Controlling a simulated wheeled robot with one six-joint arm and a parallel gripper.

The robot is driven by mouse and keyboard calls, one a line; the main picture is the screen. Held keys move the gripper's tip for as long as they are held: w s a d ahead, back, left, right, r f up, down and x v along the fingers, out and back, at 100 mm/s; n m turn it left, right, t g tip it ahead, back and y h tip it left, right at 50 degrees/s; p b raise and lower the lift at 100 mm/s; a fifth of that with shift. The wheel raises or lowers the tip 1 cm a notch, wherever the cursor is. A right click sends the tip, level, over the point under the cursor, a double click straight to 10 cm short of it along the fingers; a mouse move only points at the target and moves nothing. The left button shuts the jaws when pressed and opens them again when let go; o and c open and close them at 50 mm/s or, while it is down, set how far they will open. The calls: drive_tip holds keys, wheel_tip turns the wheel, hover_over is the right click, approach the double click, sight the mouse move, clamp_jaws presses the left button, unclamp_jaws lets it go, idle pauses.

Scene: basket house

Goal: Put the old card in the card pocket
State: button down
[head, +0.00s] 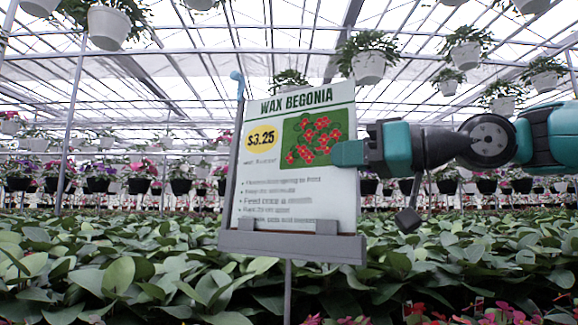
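A white card (292,195) headed "WAX BEGONIA", with a $3.25 price and a red flower picture, stands a little tilted in a grey holder (290,246) on a thin stake. Its lower edge is behind the holder's front lip and two tabs. My gripper (348,153) comes in from the right, and its teal finger overlaps the card's right edge at mid-height. Only one finger shows clearly, so I cannot tell whether it is closed on the card. I cannot make out a separate card pocket in this view.
A grey post with a blue hooked top (237,85) rises along the card's left side. Leafy green plants (120,275) fill the bed below. White hanging pots (369,68) hang overhead. The air left of the card is clear.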

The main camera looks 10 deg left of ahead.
sight(347, 108)
drive_tip(key=r+p, duration=0.5)
drive_tip(key=w+r+p, duration=0.1)
drive_tip(key=r+p, duration=0.1)
drive_tip(key=p, duration=0.1)
drive_tip(key=shift+d+r, duration=0.15)
drive_tip(key=shift+r, duration=0.1)
idle(0.6)
drive_tip(key=shift+s+a+b, duration=0.2)
drive_tip(key=shift+s+b, duration=0.35)
drive_tip(key=shift+s, duration=0.15)
drive_tip(key=shift+s+a+r+b, duration=0.2)
drive_tip(key=shift+s+b, duration=0.15)
drive_tip(key=shift+s, duration=0.55)
drive_tip(key=shift+s+a+r+b, duration=0.1)
drive_tip(key=shift+s+a+b, duration=0.2)
drive_tip(key=shift+s, duration=0.55)
drive_tip(key=shift+s+a+r+b, duration=0.15)
drive_tip(key=shift+s+b, duration=0.2)
drive_tip(key=shift+s, duration=0.55)
